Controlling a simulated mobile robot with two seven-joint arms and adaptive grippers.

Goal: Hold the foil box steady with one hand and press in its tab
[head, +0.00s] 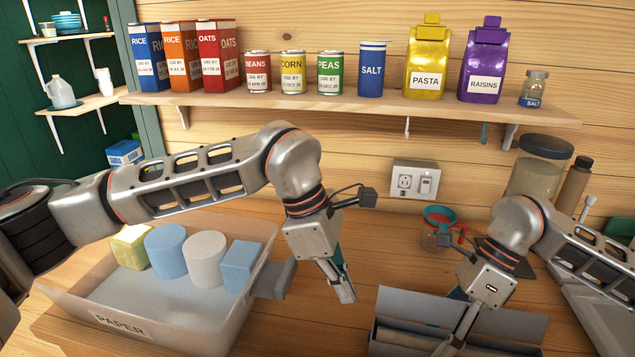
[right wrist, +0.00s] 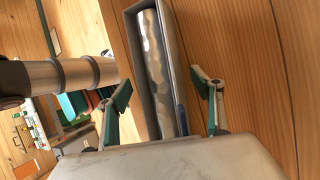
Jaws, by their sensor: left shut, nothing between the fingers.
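The foil box (head: 518,324) is a long grey-blue open box at the front right of the counter, cut off by the lower edge of the head view. In the right wrist view the box (right wrist: 131,22) holds a shiny silver foil roll (right wrist: 153,70). I cannot make out its tab.
A clear bin (head: 190,335) labelled PAPER holds several blocks and rolls at the left. A jar with a teal funnel (head: 438,217) stands behind the foil box. The wall shelf (head: 330,103) carries boxes, cans and bags. Bare counter lies between bin and box.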

